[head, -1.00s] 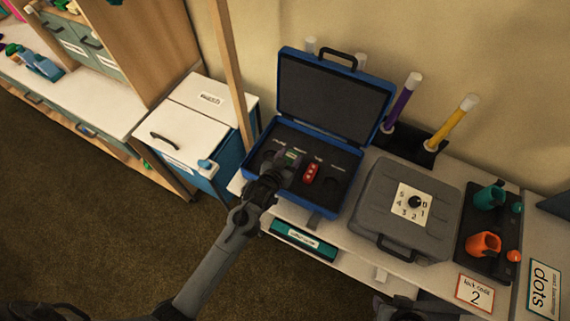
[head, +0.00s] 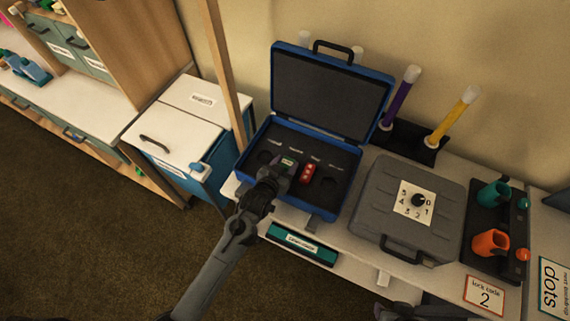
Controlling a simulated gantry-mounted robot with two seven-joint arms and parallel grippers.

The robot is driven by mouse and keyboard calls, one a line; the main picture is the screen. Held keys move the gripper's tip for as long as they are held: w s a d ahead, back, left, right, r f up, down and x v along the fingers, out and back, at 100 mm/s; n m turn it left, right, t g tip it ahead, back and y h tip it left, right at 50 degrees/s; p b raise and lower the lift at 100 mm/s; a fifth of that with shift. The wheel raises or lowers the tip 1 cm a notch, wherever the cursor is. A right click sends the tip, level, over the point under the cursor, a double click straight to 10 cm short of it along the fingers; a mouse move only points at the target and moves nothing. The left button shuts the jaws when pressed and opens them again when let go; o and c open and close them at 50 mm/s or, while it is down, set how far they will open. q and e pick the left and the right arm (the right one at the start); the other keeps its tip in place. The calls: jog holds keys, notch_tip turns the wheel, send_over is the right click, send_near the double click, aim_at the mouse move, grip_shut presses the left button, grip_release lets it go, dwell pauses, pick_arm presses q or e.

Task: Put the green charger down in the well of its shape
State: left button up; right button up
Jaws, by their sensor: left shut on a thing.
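The blue case (head: 353,203) stands open on the shelf, with labelled wells in its dark foam. My left gripper (head: 281,174) is over the left middle part of the foam, shut on the green charger (head: 289,161), of which only a small part shows. I cannot tell whether the charger is inside a well or just above it. A red item (head: 307,174) with light marks sits in the foam just to the right. A round empty well (head: 265,157) shows at the left and another at the right.
A closed grey case (head: 377,222) with a number dial stands right of the blue case. Purple (head: 400,97) and yellow (head: 453,117) tubes stand behind. A wooden post (head: 229,75) rises close to the case's left side. Teal and orange holders are at the right.

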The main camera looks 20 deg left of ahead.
pick_arm(q)
jog(key=shift+f, duration=0.1)
jog(key=o, duration=1.1)
jog(key=shift+r, duration=0.2)
jog(key=shift+s+r, duration=0.25)
jog(key=s+a+r+g, duration=0.1)
jog(key=s+g, duration=0.2)
jog(key=s, duration=0.6)
jog(key=s+a+r+g+p, duration=0.1)
jog(key=s+a+r+g, duration=0.1)
jog(key=s, duration=0.8)
jog(key=s+a+r+m+g+y, duration=0.1)
jog(key=s+g, duration=0.3)
jog(key=s, duration=0.6)
jog(key=shift+s+a+r+g+p, duration=0.2)
jog(key=shift+a+g+p, duration=0.2)
jog(key=shift+a, duration=0.15)
